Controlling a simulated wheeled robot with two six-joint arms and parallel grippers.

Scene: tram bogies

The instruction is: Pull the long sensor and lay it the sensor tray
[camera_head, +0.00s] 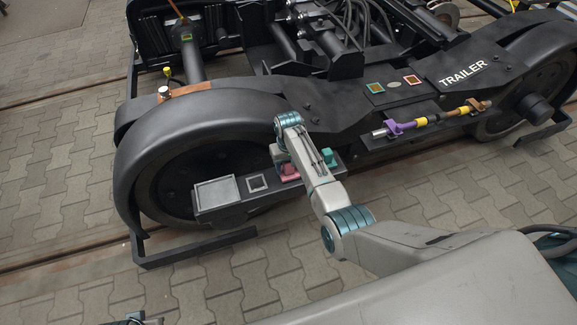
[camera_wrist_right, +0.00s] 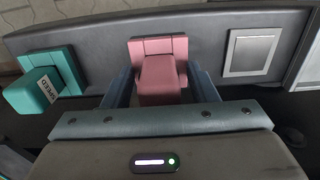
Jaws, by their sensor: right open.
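A pink block-shaped sensor (camera_head: 289,171) and a teal one (camera_head: 327,157) sit on the dark shelf beside the wheel; which is the long one I cannot tell. My right gripper (camera_head: 284,158) is at the pink sensor. In the right wrist view the open fingers of this gripper (camera_wrist_right: 160,88) stand either side of the pink sensor (camera_wrist_right: 160,72), with no clear grip. The teal sensor (camera_wrist_right: 38,88), marked SPEED, is left of them. A pale grey square tray (camera_head: 215,190) at the shelf's left end appears empty.
A small framed square (camera_head: 257,182) lies between tray and pink sensor; it also shows in the wrist view (camera_wrist_right: 249,53). A purple and yellow rod (camera_head: 430,119) lies along the bogie frame (camera_head: 330,95). The paving (camera_head: 190,285) in front is clear.

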